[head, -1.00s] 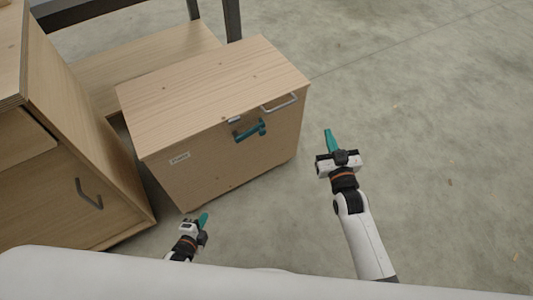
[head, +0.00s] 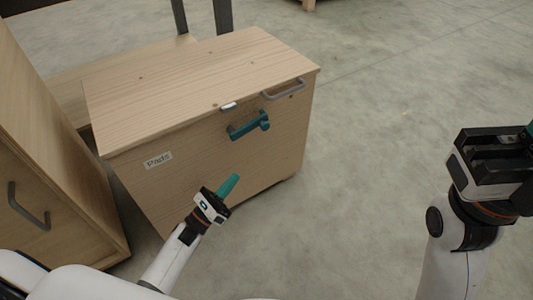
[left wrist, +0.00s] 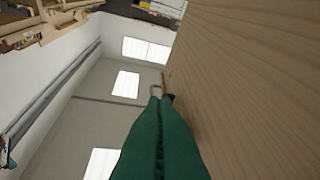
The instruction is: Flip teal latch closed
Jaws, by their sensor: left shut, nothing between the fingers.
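The teal latch (head: 249,125) is on the upper front of a wooden box (head: 198,75), just below the lid edge. A small pale catch plate (head: 229,106) sits above it at the lid edge. My left gripper (head: 229,185) is shut and empty, in front of the box face, below and left of the latch and apart from it. In the left wrist view its teal fingers (left wrist: 160,140) are together beside a wood surface. My right gripper (head: 528,135) is at the right edge of the head view, its fingers mostly cut off.
A grey bar handle (head: 284,89) is on the box right of the latch. A "Pads" label (head: 158,160) is on its left front. A wooden cabinet (head: 40,165) with a dark handle stands close at the left. Open concrete floor lies to the right.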

